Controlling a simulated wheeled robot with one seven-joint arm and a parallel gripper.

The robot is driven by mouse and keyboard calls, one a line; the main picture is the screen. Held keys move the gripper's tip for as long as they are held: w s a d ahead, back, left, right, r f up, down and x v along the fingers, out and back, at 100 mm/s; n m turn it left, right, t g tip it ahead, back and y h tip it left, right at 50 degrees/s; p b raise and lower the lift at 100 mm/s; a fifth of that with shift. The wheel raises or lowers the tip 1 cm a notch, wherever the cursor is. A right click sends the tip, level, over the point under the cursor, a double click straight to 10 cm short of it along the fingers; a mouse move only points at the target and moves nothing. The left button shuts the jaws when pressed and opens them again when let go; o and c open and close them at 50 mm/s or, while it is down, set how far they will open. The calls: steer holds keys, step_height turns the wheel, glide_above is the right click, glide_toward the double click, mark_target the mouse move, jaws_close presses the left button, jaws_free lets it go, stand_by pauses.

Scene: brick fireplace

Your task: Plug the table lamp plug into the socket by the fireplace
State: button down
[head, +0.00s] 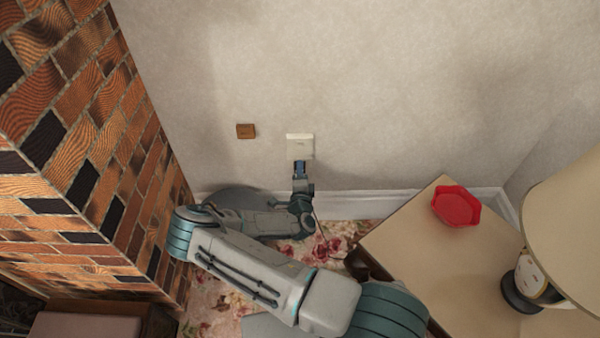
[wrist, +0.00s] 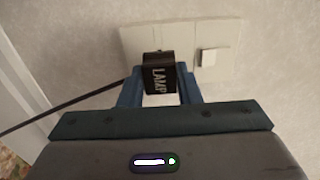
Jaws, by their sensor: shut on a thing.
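The plug (wrist: 158,76) is black with a "LAMP" label and sits between the blue fingers of my gripper (wrist: 160,88) in the wrist view. My gripper is shut on it. The white wall socket (wrist: 222,38) is right behind the plug, with a square switch at its right. The plug hides part of the socket plate, so I cannot tell whether its pins are in. A black cord (wrist: 65,104) runs from the plug to the left. In the head view my gripper (head: 300,167) is just below the socket (head: 299,146). The table lamp (head: 532,280) stands at the right.
A brown wall plate (head: 245,131) is left of the socket. The brick fireplace (head: 95,150) rises at the left. A side table (head: 410,235) with a red dish (head: 457,206) stands at the right.

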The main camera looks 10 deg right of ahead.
steer(key=shift+w+d, duration=0.2)
steer(key=shift+w, duration=0.85)
steer(key=c, duration=1)
jaws_free()
steer(key=shift+o, duration=0.2)
steer(key=s+a+p, duration=0.2)
steer(key=s+p, duration=0.1)
steer(key=s, duration=1)
steer(key=shift+s+a+p, duration=0.3)
steer(key=shift+a+p, duration=0.05)
steer(key=shift+r, duration=0.1)
